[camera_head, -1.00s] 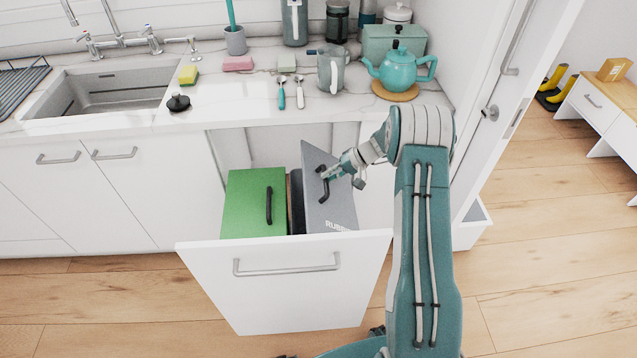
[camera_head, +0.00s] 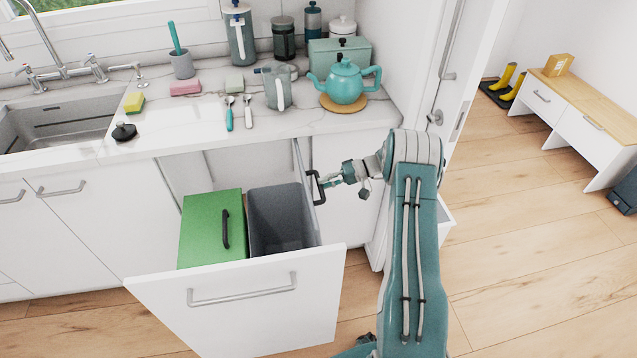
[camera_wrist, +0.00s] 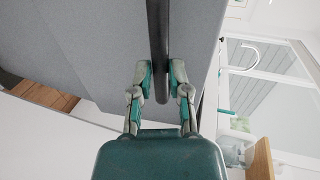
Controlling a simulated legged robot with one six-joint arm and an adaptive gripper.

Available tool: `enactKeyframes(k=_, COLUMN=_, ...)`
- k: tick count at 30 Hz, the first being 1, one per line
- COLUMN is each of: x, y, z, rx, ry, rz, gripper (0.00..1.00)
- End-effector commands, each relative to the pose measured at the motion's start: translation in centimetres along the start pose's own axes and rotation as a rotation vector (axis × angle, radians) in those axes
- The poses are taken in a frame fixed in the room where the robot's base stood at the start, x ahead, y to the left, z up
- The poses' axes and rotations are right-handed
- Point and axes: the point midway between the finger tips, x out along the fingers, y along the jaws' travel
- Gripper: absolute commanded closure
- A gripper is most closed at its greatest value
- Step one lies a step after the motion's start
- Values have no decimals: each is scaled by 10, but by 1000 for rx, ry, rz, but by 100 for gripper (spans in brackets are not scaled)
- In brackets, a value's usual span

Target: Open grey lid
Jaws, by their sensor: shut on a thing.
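The grey lid (camera_head: 305,185) stands about upright, edge-on in the head view, at the right side of the grey bin (camera_head: 272,212). The bin's inside shows and looks empty. My gripper (camera_head: 324,183) is shut on the lid's black handle (camera_head: 317,187), to the right of the lid. In the wrist view my gripper's fingers (camera_wrist: 160,85) sit on both sides of the dark handle bar (camera_wrist: 158,35), with the lid's grey face (camera_wrist: 100,60) behind it.
The green lid (camera_head: 205,230) beside the bin is closed. Both bins sit in the pulled-out white drawer (camera_head: 240,320). The counter above holds a teal teapot (camera_head: 343,82), a pitcher and spoons. A white cabinet door stands right of my arm.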

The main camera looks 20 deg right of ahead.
Motion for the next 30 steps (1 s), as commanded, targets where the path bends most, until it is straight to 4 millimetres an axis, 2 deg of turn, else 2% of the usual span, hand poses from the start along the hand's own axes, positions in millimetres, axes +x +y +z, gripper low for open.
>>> enactKeyframes(k=1, x=2, y=15, z=5, rx=20, ry=-7, rz=11, gripper=100)
enactKeyframes(k=4, x=-3, y=19, z=6, rx=21, ry=-9, rz=10, gripper=100)
enactKeyframes(k=22, x=-2, y=21, z=6, rx=21, ry=-15, rz=12, gripper=100)
enactKeyframes(k=23, x=-3, y=22, z=6, rx=21, ry=-15, rz=11, gripper=65)
enactKeyframes(k=24, x=-3, y=22, z=6, rx=21, ry=-15, rz=11, gripper=47)
enactKeyframes(k=25, x=-4, y=22, z=6, rx=21, ry=-14, rz=11, gripper=43)
enactKeyframes(k=30, x=-6, y=21, z=5, rx=19, ry=-11, rz=9, gripper=43)
